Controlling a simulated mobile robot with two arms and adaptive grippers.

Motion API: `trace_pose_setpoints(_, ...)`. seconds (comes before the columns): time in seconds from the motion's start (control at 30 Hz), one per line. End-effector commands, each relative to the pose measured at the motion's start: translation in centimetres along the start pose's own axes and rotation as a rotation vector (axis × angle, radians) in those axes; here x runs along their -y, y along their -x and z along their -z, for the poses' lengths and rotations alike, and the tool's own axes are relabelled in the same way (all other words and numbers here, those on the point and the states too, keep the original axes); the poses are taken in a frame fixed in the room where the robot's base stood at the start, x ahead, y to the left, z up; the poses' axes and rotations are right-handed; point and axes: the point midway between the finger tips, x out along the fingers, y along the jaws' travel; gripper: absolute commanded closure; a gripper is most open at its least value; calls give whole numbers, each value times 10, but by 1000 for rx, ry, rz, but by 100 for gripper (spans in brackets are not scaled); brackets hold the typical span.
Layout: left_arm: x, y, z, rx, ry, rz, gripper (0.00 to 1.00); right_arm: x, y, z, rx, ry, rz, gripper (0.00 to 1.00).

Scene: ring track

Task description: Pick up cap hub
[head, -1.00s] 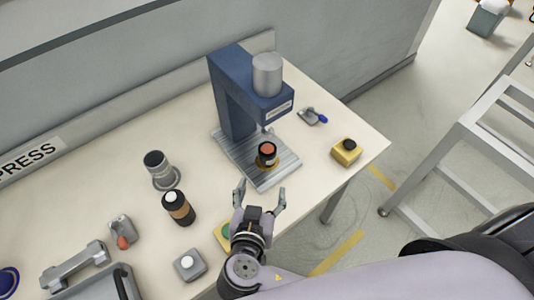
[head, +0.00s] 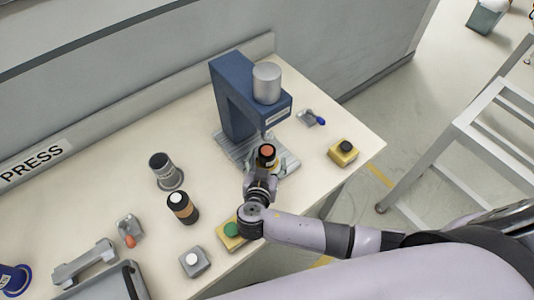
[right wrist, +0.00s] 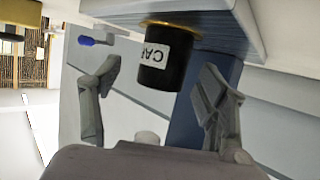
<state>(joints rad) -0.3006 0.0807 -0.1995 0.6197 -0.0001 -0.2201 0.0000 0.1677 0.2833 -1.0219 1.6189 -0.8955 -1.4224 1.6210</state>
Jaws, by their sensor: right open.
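The cap hub (head: 267,153) is a short black cylinder with an orange-red top. It stands on the ribbed plate of the blue press (head: 232,97). In the right wrist view the hub (right wrist: 166,58) shows a white label whose visible letters read "CA", with a brass rim at its base. My right gripper (head: 263,170) is at the hub's near side and partly hides its lower part. In the right wrist view the open fingers (right wrist: 160,80) are on either side of the hub, with gaps to both. My left gripper is not in view.
A yellow box with a black button (head: 343,152) and a blue-tipped grey piece (head: 311,118) lie right of the press. Left are a grey cylinder (head: 165,170), a black-and-orange cylinder (head: 182,207), a green-button box (head: 232,234) and a white-button box (head: 195,261). The press head overhangs the plate.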

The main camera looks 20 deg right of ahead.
Motion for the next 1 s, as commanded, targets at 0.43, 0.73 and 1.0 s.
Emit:
trace_pose_setpoints(0.43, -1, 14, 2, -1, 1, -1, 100, 4, -38, -2, 0, 0, 0, 32)
trace_pose_setpoints(0.73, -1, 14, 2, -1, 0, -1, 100, 4, -37, -2, 0, 0, 0, 43)
trace_pose_setpoints(1.0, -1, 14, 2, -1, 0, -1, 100, 4, -37, -2, 0, 1, 0, 61)
